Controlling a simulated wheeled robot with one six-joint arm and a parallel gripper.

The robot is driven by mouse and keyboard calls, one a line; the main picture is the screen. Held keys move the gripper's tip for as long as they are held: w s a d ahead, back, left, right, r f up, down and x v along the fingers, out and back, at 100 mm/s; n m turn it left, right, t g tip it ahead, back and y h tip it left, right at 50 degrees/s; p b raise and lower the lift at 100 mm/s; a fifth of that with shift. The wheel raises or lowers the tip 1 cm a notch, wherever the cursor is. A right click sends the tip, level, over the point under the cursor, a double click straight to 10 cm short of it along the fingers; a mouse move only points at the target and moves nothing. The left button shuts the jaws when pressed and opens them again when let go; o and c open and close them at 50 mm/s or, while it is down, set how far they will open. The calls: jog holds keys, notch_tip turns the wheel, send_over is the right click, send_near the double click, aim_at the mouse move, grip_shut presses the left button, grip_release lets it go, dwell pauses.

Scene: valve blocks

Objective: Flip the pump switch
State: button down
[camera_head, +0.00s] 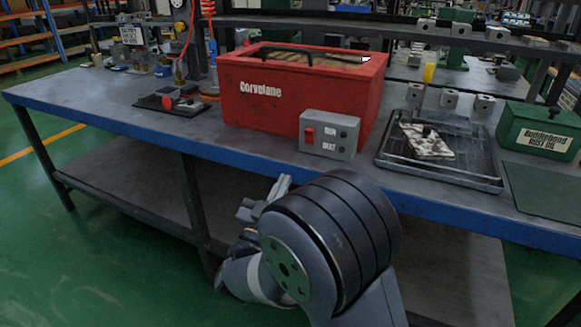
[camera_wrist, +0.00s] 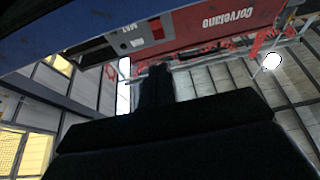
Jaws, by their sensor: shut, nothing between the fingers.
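The pump switch is a red rocker (camera_head: 309,136) on a grey control box (camera_head: 341,148) at the front of the red Corvelane tank (camera_head: 296,95). In the wrist view, which is upside down, the red switch (camera_wrist: 157,28) and the grey box (camera_wrist: 127,41) show near the top. My gripper (camera_head: 280,187) is below and left of the box, in front of the table edge and apart from the switch. In the wrist view its dark fingers (camera_wrist: 155,72) are together and hold nothing. My arm partly hides the gripper in the head view.
The blue-edged workbench (camera_head: 120,133) bears everything.

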aim_at(309, 131)
jog(key=b+x, duration=0.1)
jog(key=x, duration=1.1)
jog(key=shift+w+d+r+b, duration=0.1)
jog(key=shift+w+r+b, duration=0.1)
jog(key=shift+w+b, duration=0.1)
jog(key=shift+w+r+p, duration=0.2)
jog(key=shift+r+p, duration=0.25)
jog(key=shift+p, duration=0.45)
jog(key=shift+w+g+p, duration=0.1)
jog(key=shift+g+p, duration=0.25)
jog(key=shift+g, duration=0.05)
jog(key=shift+f+b, duration=0.25)
jog(key=shift+b, duration=0.05)
jog(key=shift+d, duration=0.1)
